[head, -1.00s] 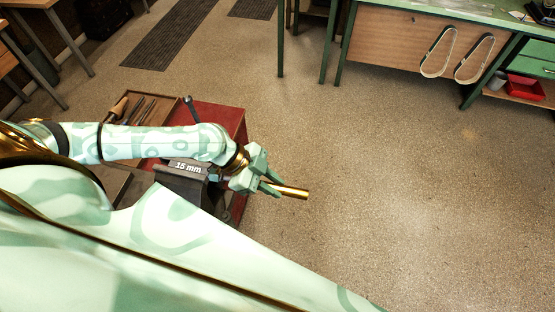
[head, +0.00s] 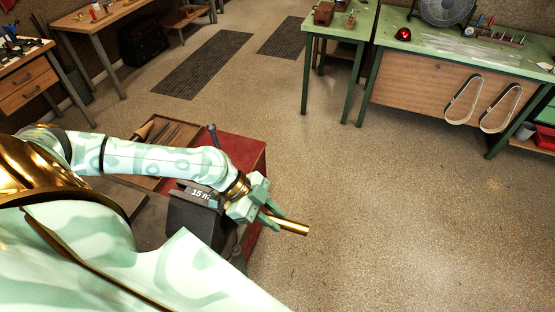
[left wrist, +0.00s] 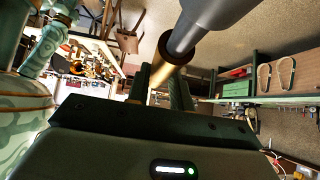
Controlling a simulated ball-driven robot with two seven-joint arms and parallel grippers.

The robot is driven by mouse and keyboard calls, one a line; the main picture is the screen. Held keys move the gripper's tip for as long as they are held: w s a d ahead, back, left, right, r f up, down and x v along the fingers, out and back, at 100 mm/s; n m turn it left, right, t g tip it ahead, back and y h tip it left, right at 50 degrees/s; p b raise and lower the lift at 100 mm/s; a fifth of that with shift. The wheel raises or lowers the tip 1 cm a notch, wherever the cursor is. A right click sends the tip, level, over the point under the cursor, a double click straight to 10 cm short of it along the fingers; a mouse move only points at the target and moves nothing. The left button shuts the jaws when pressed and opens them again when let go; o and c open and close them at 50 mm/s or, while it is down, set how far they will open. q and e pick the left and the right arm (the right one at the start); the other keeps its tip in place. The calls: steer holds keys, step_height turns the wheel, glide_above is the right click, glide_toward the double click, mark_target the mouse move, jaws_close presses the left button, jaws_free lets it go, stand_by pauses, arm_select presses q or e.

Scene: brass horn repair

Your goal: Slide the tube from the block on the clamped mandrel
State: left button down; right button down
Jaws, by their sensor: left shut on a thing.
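The brass tube (head: 291,226) is held in my left gripper (head: 270,216), which is shut on it. One end of the tube sticks out past the fingers to the right. In the left wrist view the tube (left wrist: 163,76) lies between the two fingers (left wrist: 176,92). A grey stepped mandrel (left wrist: 205,18) lines up with the tube's dark-rimmed near end, its thin part at or in the mouth; how deep I cannot tell. In the head view a dark block with a "15 mm" label (head: 198,194) stands behind my gripper, partly covered by my arm. My right gripper is out of view.
A red-topped bench (head: 240,155) with a wooden tool tray (head: 165,140) lies under my left arm. A green workbench (head: 450,50) stands at the back right. The floor right of my gripper is clear.

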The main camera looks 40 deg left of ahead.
arm_select(q)
steer(key=shift+s+a+b, duration=0.2)
steer(key=shift+a+b, duration=0.25)
steer(key=shift+a, duration=0.3)
steer(key=shift+s+a+b, duration=0.2)
steer(key=shift+a+b, duration=0.25)
steer(key=shift+a, duration=0.3)
steer(key=c, duration=1.2)
jaws_free()
steer(key=shift+o, duration=0.2)
steer(key=shift+s+a+r, duration=0.1)
steer(key=shift+a+r, duration=0.05)
steer(key=v, duration=0.4)
steer(key=shift+s+a+r, duration=0.1)
steer(key=shift+a+r, duration=0.05)
steer(key=shift+a, duration=0.2)
steer(key=p+v, duration=0.3)
steer(key=v, duration=0.8)
steer(key=shift+s+r, duration=0.1)
